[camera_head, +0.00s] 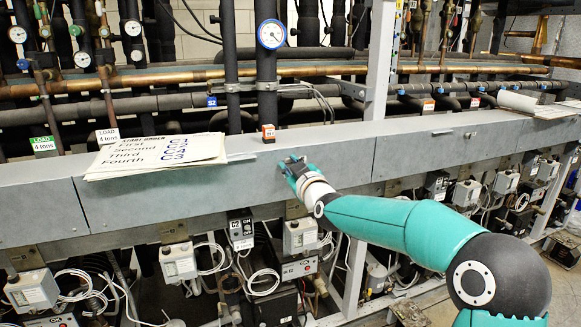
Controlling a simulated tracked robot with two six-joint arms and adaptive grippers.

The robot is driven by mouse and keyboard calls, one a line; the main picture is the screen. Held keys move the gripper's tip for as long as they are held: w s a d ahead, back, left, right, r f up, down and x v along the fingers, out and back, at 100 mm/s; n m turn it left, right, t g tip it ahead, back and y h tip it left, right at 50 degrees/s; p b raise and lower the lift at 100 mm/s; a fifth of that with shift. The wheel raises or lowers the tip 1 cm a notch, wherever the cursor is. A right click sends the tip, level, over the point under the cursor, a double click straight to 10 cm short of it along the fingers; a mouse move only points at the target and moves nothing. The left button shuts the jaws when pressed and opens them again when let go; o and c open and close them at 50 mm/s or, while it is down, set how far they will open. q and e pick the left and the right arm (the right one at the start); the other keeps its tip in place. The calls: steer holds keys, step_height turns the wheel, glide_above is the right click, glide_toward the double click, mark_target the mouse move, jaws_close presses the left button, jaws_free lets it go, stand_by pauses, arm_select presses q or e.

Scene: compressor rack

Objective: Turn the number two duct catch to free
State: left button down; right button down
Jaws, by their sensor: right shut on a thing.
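The grey duct (345,150) runs across the rack as a long box with flat front panels. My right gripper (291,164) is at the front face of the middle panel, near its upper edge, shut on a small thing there. The fingers and wrist hide that thing, which sits where a duct catch would be, so I cannot see which way it is turned or its number. Another small catch (442,132) shows on the panel further right, lying flat along the face. My left gripper is not in view.
Paper sheets (155,155) with a printed start order lie on the duct at left; another stack (535,104) lies at right. Gauges and pipes stand behind. Below hang control boxes, one marked C2 (241,230), with loose white cables. A small orange tag (268,133) stands on the duct top.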

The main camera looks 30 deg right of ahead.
steer(key=c, duration=1)
jaws_free()
steer(key=shift+a+f, duration=0.1)
steer(key=shift+f, duration=0.05)
steer(key=shift+s, duration=0.1)
steer(key=shift+s, duration=0.2)
steer(key=v, duration=1.1)
steer(key=shift+s, duration=0.15)
